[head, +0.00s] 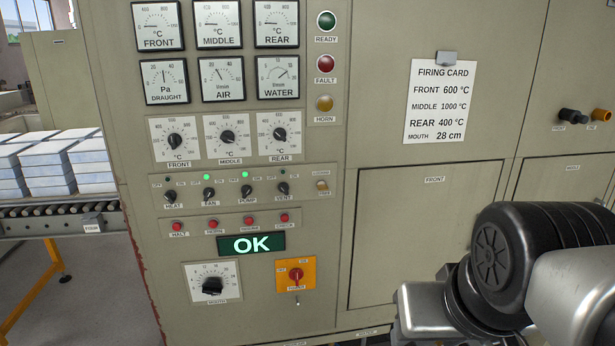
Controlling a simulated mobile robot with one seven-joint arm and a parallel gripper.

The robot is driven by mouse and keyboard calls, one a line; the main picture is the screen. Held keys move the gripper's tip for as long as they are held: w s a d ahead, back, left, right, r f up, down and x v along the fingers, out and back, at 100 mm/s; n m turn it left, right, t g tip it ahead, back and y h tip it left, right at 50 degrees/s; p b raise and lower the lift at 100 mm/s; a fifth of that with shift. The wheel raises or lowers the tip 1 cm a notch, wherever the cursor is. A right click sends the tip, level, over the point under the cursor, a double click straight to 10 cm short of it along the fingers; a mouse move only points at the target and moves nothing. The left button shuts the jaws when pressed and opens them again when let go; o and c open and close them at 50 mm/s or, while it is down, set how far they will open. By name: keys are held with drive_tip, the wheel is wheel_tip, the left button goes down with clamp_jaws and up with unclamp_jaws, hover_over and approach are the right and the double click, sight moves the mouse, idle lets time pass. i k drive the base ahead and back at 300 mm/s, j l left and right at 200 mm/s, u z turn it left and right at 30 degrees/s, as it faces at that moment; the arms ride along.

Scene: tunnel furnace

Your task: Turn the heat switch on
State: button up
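The heat switch (170,198) is a small black knob at the left end of a row of switches on the beige control panel, with HEAT written below it. OFF and ON marks sit above it, and the small lamp over it looks dark. Its exact pointing is too small to tell. Beside it are the fan switch (208,195) and the pump switch (246,192), both with lit green lamps, and the vent switch (284,188) with a dark lamp. My arm shows at the lower right, well away from the switches. My gripper's fingers are not in view.
Three temperature dials (227,138) are above the switches, and red buttons (213,225) below. A green OK display (251,244) and a red power switch (296,275) are lower. A firing card (440,102) hangs right. A roller conveyor (60,216) with pale blocks stands left.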

sight(170, 195)
drive_tip(key=u, duration=1.3)
drive_tip(key=j+z, duration=0.2)
drive_tip(key=z, duration=0.25)
drive_tip(key=j+z, duration=0.25)
drive_tip(key=z, duration=0.2)
drive_tip(key=k+j+z, duration=0.1)
drive_tip(key=z, duration=0.35)
drive_tip(key=j, duration=0.1)
